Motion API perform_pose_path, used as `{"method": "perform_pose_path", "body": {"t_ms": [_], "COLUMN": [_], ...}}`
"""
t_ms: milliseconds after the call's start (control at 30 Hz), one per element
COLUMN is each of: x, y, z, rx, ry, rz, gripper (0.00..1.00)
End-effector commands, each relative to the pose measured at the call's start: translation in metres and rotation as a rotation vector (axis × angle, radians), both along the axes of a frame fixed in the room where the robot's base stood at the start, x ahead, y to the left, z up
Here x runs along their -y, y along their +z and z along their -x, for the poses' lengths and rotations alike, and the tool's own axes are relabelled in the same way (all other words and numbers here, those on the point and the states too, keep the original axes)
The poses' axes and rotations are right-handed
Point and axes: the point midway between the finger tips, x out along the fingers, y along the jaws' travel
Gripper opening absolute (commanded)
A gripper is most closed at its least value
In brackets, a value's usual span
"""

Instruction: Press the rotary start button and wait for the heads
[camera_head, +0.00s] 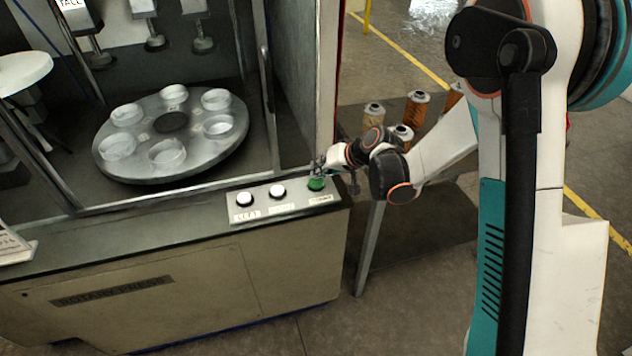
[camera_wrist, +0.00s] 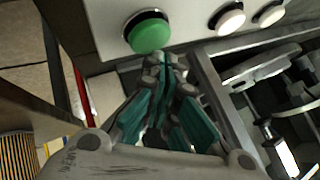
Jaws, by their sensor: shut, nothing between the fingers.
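The green start button (camera_head: 316,184) sits at the right end of a light panel on the rotary machine's front ledge. In the wrist view the green button (camera_wrist: 148,32) is just beyond my fingertips. My gripper (camera_head: 322,165) is shut and empty, right by the button; in the wrist view its fingers (camera_wrist: 165,62) point at the button's lower edge. I cannot tell whether they touch it. The round rotary table (camera_head: 172,124) carries several clear cups inside the machine frame. Heads (camera_head: 203,45) hang above it at the back.
A machine frame post (camera_head: 327,80) stands just behind my gripper. A side table (camera_head: 440,150) with several orange and tan cartridges (camera_head: 416,105) is to the right.

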Motion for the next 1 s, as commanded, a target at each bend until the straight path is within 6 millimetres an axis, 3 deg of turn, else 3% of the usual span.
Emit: {"method": "perform_pose_path", "body": {"t_ms": [1000], "x": [0.0001], "y": [-0.0114], "z": [0.0002], "rx": [0.0], "ry": [0.0], "rz": [0.0], "gripper": [0.0]}}
